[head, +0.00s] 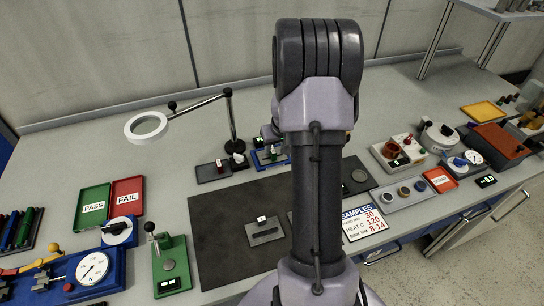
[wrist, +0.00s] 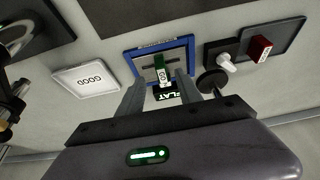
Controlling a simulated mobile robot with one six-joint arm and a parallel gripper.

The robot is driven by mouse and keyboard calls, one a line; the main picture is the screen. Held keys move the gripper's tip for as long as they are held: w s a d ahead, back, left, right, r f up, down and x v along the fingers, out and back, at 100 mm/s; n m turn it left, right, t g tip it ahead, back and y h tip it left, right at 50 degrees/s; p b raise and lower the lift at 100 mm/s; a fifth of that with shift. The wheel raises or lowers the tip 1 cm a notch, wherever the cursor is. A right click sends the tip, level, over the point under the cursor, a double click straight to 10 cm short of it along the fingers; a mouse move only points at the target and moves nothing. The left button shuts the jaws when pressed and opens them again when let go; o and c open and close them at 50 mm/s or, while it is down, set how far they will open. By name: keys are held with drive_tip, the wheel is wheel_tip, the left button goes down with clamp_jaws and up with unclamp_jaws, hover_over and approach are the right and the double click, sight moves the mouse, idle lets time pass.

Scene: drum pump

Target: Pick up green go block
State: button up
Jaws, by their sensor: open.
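My gripper (wrist: 160,80) is open, with one finger to the left and one to the right of the block in the picture. I cannot tell whether either finger touches it. In the head view the blue tray (head: 260,162) lies at the back of the bench, left of my arm. My arm hides most of the gripper there.
A white GOOD plate (wrist: 88,80) lies left. A magnifier lamp (head: 147,126) stands close by.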

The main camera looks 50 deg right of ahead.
sight(273, 151)
drive_tip(key=b+x, duration=0.1)
drive_tip(key=x, duration=0.4)
drive_tip(key=shift+w, duration=0.15)
drive_tip(key=shift+c, duration=0.2)
clamp_jaws()
drive_tip(key=shift+r, duration=0.15)
